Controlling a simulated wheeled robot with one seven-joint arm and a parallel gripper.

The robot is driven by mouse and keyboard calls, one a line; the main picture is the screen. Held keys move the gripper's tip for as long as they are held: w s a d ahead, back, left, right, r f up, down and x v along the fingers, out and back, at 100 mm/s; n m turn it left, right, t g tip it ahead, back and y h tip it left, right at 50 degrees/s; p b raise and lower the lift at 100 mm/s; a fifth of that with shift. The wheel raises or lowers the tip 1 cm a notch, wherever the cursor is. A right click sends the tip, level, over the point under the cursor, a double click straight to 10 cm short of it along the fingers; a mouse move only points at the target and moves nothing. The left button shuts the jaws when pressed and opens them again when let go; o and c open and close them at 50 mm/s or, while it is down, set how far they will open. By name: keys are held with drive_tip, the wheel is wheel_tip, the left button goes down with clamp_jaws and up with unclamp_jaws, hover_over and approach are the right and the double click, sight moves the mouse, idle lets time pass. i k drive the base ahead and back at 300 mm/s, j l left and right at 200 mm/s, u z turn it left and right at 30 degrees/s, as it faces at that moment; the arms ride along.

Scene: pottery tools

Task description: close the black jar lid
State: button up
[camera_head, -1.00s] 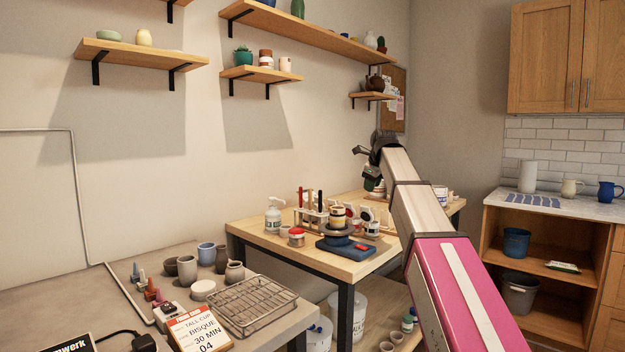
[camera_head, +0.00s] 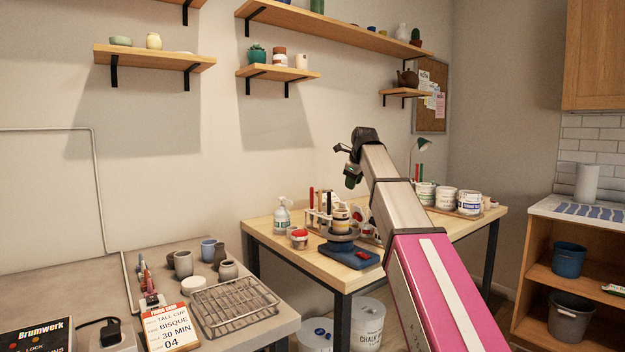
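My gripper (camera_head: 350,165) is at the end of my raised arm, in the air above the wooden worktable (camera_head: 315,262). It points left and appears empty; its fingers are too small and dark to tell open from shut. I cannot make out a black jar lid for certain. A small jar with a red top (camera_head: 299,239) stands at the table's front left. White labelled tubs stand at the table's right: a left tub (camera_head: 425,195), a middle tub (camera_head: 446,199) and a right tub (camera_head: 469,203). My arm hides part of the table between the pots and the tubs.
A banded pot (camera_head: 341,218) stands on a blue-based turntable (camera_head: 345,255). The nearer grey counter (camera_head: 120,285) holds a wire rack (camera_head: 236,307), cups and a sign. Wall shelves (camera_head: 278,73) hang above.

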sight(371, 221)
drive_tip(key=i+l+u, duration=0.3)
drive_tip(key=l+u, duration=0.3)
drive_tip(key=l, duration=0.15)
drive_tip(key=i+l+u, duration=0.25)
drive_tip(key=l, duration=0.2)
drive_tip(key=k, duration=0.1)
